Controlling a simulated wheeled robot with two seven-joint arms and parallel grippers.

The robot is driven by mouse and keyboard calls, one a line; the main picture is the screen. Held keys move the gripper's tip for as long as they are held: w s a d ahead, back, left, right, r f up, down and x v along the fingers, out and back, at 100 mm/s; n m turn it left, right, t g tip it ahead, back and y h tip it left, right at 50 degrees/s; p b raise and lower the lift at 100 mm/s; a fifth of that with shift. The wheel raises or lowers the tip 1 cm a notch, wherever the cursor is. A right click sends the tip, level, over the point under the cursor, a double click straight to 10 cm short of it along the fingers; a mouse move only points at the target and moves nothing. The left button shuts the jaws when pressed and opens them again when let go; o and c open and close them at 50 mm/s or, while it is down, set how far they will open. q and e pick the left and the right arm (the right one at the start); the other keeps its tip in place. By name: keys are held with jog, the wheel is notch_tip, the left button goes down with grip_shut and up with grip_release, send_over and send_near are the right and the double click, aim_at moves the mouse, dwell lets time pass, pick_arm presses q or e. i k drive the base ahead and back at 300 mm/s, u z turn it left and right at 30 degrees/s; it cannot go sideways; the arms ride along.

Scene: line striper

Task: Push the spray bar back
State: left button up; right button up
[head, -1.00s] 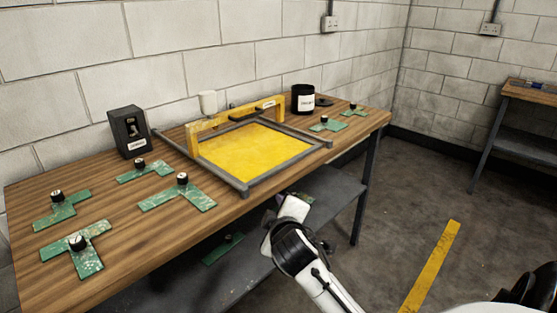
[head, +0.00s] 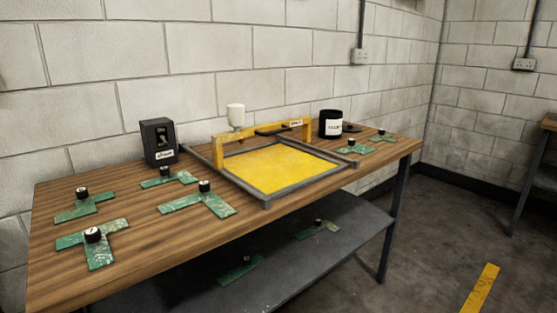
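The yellow spray bar (head: 220,153) spans the back part of a grey-framed tray with a yellow bed (head: 280,170). It has an upright post at each end, a dark handle (head: 271,130) along its middle and a small label near its right end. A white cup (head: 235,115) stands at its left end. The yellow bed lies open in front of the bar. Neither of my grippers is in the head view, so I cannot see whether either is open or shut.
The tray sits on a wooden bench (head: 140,237) against a block wall. A dark switch box (head: 158,142) stands left, a black tin (head: 331,125) right. Several green stencils with dark knobs, such as this one (head: 197,204), lie around. A grey shelf (head: 330,265) is below.

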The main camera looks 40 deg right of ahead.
aim_at(236, 111)
jog(key=k, duration=1.2)
jog(key=z, duration=0.7)
jog(key=i, duration=1.5)
jog(key=u, duration=0.6)
